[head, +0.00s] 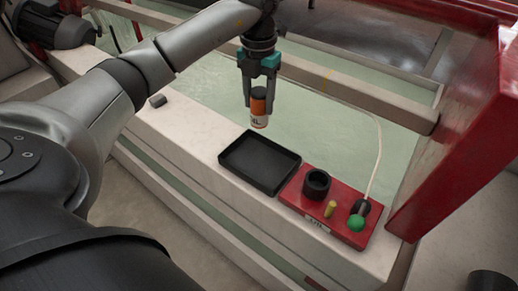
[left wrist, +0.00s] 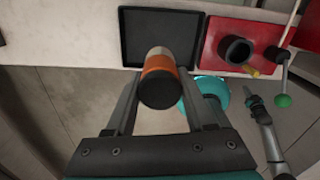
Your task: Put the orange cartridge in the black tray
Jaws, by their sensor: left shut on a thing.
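The orange cartridge (head: 259,107) has an orange and white body and a dark top. My left gripper (head: 259,98) is shut on it and holds it upright in the air. In the left wrist view the cartridge (left wrist: 158,75) sits between the two fingers (left wrist: 158,92). The black tray (head: 233,167) is shallow, square and empty, and lies on the pale ledge. In the head view the cartridge appears above and beyond the tray's far edge. In the left wrist view the cartridge overlaps the lower part of the tray (left wrist: 129,40). My right gripper is not identifiable in either view.
A red block (head: 293,195) beside the tray carries a black cup (head: 316,184), a yellow peg (head: 330,209) and a green ball knob (head: 356,223) with a white cable. A red frame (head: 455,140) stands at the right. A small dark block (head: 157,101) lies on the ledge.

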